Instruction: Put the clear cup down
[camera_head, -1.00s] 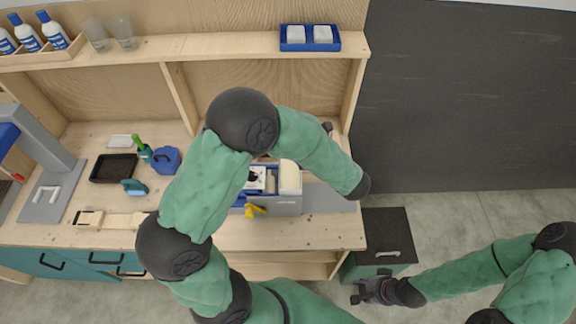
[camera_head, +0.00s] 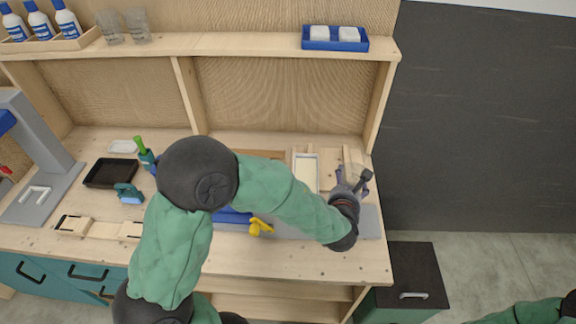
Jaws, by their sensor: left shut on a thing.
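My left gripper (camera_head: 353,182) is over the right end of the workbench, below the shelf. It is shut on the clear cup (camera_head: 350,174), which is small, see-through and hard to make out between the fingers. I cannot tell whether the cup touches the bench top. My right gripper is out of view; only a piece of my right arm shows at the bottom right corner.
The wooden workbench (camera_head: 255,258) carries a white-filled tray (camera_head: 306,172) just left of my gripper, and a yellow part (camera_head: 260,227). Two clear glasses (camera_head: 108,27) and a blue tray (camera_head: 335,44) stand on the shelf. A dark-topped cabinet (camera_head: 415,275) stands at right.

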